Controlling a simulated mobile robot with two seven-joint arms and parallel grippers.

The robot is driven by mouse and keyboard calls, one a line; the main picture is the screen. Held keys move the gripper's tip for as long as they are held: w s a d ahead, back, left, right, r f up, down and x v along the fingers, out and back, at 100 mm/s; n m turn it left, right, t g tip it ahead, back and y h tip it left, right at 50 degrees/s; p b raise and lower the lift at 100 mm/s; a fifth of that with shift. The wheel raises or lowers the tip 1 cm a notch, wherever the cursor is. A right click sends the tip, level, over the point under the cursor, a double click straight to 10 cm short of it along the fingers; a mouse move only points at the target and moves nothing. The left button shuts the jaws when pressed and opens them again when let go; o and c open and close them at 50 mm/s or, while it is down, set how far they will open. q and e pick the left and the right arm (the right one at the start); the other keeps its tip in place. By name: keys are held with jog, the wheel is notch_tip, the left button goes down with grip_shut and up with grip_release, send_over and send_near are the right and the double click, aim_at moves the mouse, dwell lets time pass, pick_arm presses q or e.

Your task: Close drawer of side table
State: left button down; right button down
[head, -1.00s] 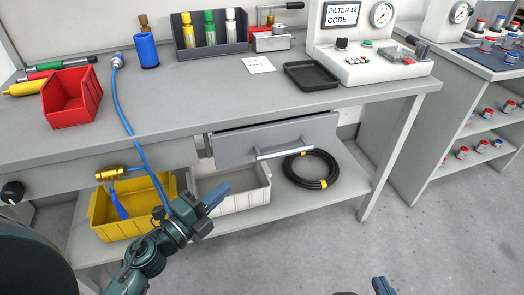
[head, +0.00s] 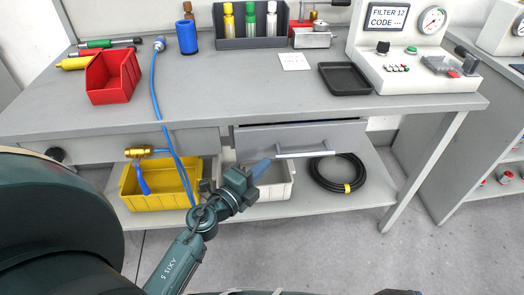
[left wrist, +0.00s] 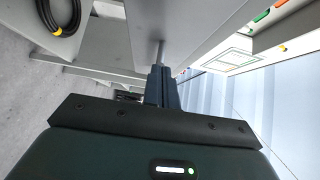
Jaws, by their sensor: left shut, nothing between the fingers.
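The grey drawer (head: 335,136) of the side table (head: 220,100) stands partly out, with a dark gap above its front. Its silver bar handle (head: 308,153) runs along the front. My left gripper (head: 262,167) is shut and empty, just left of and below the handle's left end. In the left wrist view, the shut fingers (left wrist: 161,84) point toward a handle end (left wrist: 158,52) beside a grey panel; I cannot tell whether they touch. Only a bit of my right gripper (head: 398,292) shows at the bottom edge; its jaws are unclear.
On the lower shelf are a yellow bin (head: 160,187), a white bin (head: 270,190) and a coiled black hose (head: 337,186). A blue hose (head: 157,100) hangs over the table's front edge. A red bin (head: 113,77), black tray (head: 345,79) and test panel stand on top.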

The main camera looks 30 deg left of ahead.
aim_at(258, 146)
pick_arm(q)
jog(key=w, duration=0.1)
jog(key=w+a, duration=0.1)
jog(key=w, duration=0.1)
jog(key=shift+w+a, duration=0.25)
jog(key=shift+w+a+b, duration=0.25)
jog(key=shift+w+b, duration=0.05)
jog(key=shift+w, duration=0.05)
jog(key=w+a, duration=0.2)
jog(key=w, duration=0.1)
jog(key=shift+w+a, duration=0.15)
jog(key=shift+a, duration=0.05)
jog(key=shift+a+r, duration=0.1)
jog(key=shift+r, duration=0.1)
